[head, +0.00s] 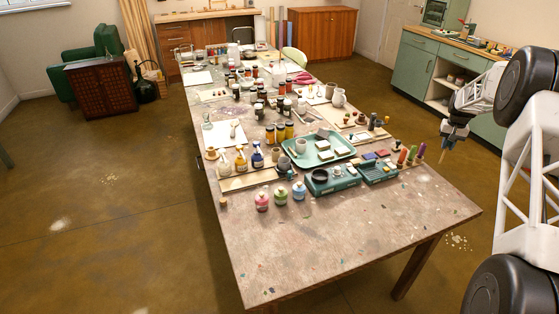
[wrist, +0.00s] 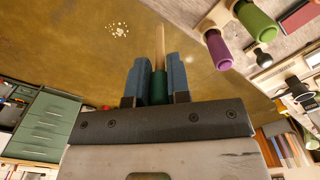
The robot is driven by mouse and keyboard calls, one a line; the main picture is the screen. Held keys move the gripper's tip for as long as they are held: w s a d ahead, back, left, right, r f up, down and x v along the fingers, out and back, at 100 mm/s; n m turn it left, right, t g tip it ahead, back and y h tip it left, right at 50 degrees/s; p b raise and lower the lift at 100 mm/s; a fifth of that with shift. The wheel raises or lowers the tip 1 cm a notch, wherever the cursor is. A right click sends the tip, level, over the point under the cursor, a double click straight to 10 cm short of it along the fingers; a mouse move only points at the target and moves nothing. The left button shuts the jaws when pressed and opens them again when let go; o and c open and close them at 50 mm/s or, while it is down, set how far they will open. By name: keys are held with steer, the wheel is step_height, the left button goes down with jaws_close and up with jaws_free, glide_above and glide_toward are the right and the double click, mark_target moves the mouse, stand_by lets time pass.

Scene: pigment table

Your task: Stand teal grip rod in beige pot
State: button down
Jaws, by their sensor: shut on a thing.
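My gripper (head: 455,131) hangs over the floor off the right side of the table in the head view. In the wrist view my gripper (wrist: 159,75) is shut on the teal grip rod (wrist: 159,88). Its dark teal grip sits between the blue fingers and its pale wooden shaft points away past the fingertips. A small beige pot (head: 301,146) stands at the left of the teal tray; another pale pot (head: 339,97) stands farther back. I cannot tell which is the task's beige pot. Both are well away from my gripper.
The long table (head: 350,240) has a clear front end. Orange, green and purple handles (head: 421,152) stand at its right edge; the purple handle (wrist: 217,50) is close by in the wrist view. The teal tray (head: 335,159), bottles and jars crowd the middle. Green cabinets (head: 415,65) stand behind.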

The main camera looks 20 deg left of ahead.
steer(key=w+a+r, duration=0.2)
steer(key=a+r, duration=0.5)
steer(key=a, duration=0.3)
steer(key=s+a, duration=0.3)
steer(key=a, duration=1.5)
steer(key=s+a, duration=0.6)
steer(key=a, duration=0.6)
steer(key=s+a+n, duration=0.1)
steer(key=s+a, duration=0.6)
steer(key=a, duration=0.6)
steer(key=s+a, duration=0.6)
steer(key=a, duration=0.7)
steer(key=shift+s+f+n, duration=0.15)
steer(key=shift+s+n, duration=0.25)
step_height(320, 180, down, 6)
steer(key=shift+f, duration=0.2)
